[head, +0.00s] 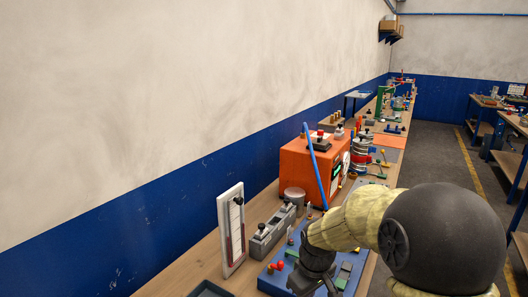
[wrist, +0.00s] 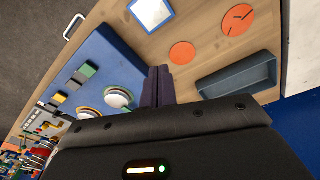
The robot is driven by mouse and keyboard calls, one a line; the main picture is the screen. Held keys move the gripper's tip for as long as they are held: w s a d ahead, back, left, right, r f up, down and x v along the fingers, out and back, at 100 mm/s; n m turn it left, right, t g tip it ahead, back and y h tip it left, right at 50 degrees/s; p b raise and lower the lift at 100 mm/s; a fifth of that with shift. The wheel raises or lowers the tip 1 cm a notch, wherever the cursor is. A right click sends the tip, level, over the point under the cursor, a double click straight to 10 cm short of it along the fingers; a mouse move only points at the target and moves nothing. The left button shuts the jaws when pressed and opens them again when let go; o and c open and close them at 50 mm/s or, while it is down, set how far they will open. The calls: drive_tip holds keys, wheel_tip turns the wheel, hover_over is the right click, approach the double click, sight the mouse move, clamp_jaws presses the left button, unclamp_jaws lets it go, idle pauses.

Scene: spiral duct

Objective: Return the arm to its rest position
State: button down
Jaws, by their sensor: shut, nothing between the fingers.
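My gripper (wrist: 159,86) shows in the wrist view as two dark fingers pressed together, with nothing between them. The fingers point over the wooden bench (wrist: 190,25), beside the right edge of a blue board (wrist: 108,50). I cannot tell how high the tips are above the bench. In the head view my arm reaches in from the lower right. Its dark wrist is over the blue board (head: 274,278) there, and the fingertips are hidden.
An orange box (head: 307,170) with a slanted blue rod stands beyond my wrist. A white-framed panel (head: 231,228) and a grey block (head: 270,236) stand left of it. A dark tray (wrist: 240,77) and orange discs (wrist: 182,53) lie right of the fingers. The aisle floor (head: 432,155) is clear.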

drive_tip(key=s+d+f+m, duration=0.1)
drive_tip(key=s+d+m, duration=0.1)
drive_tip(key=s, duration=0.4)
drive_tip(key=s+d+m+t, duration=0.1)
drive_tip(key=s+d+m, duration=0.1)
drive_tip(key=s+m, duration=0.3)
drive_tip(key=shift+s+d+f, duration=0.3)
drive_tip(key=shift+s+f, duration=0.05)
drive_tip(key=shift+s, duration=0.65)
